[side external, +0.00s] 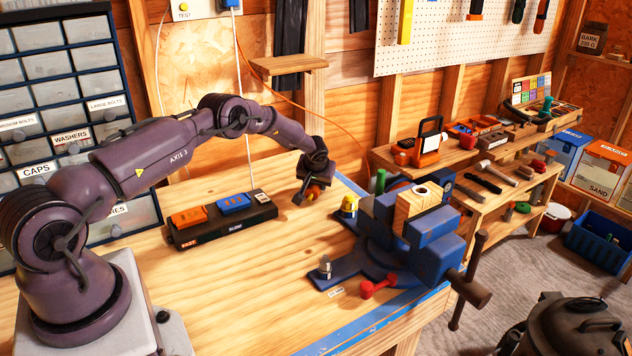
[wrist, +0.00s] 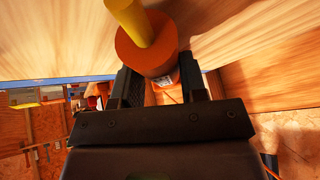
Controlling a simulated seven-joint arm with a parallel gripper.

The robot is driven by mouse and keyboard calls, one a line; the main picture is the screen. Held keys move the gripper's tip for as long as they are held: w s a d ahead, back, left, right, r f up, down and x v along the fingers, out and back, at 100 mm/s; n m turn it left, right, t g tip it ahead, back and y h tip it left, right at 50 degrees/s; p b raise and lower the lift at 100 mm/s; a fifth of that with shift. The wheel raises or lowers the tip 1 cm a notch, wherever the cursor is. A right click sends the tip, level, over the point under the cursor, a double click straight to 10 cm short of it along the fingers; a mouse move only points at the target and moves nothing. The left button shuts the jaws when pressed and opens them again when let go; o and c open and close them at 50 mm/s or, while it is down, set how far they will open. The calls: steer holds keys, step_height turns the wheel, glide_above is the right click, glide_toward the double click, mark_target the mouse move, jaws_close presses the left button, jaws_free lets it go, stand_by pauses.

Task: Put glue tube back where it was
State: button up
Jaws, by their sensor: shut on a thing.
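The glue tube, an orange body (wrist: 146,48) with a yellow nozzle (wrist: 128,17), is between the two fingers of my gripper (wrist: 160,88) in the wrist view. The nozzle points away from the palm, toward the top of the picture. In the side view my gripper (side external: 307,194) is low over the wooden bench near its back edge, with a bit of the orange tube (side external: 314,190) showing. The fingers are shut on the tube. Whether the tube touches the bench cannot be told.
A black rack (side external: 222,231) with orange, blue and pale blocks stands on the bench (side external: 230,290) left of my gripper. A blue vise (side external: 433,238) with a wood block (side external: 415,207) stands to the right. A red-handled item (side external: 378,287) lies by it.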

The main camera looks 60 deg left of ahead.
steer(key=shift+f, duration=0.1)
steer(key=o, duration=0.8)
steer(key=shift+c, duration=0.2)
steer(key=s+d+r+m+h, duration=0.1)
steer(key=s+d+r, duration=0.45)
steer(key=r, duration=0.45)
steer(key=s+d+r+m+t, duration=0.1)
steer(key=s+d+r, duration=0.3)
steer(key=d+r, duration=0.5)
steer(key=s+d+r+m+h, duration=0.1)
steer(key=s+d+r, duration=0.35)
steer(key=r, duration=0.75)
steer(key=s+d+r+m+h, duration=0.1)
steer(key=s+d+m, duration=0.1)
steer(key=s, duration=0.5)
steer(key=s+d+r+m+h, duration=0.1)
steer(key=s+d, duration=0.4)
steer(key=s, duration=0.2)
steer(key=s+d+m+t+h, duration=0.1)
steer(key=s+d, duration=0.3)
steer(key=s, duration=0.4)
steer(key=shift+r+m, duration=0.4)
steer(key=shift+m, duration=0.4)
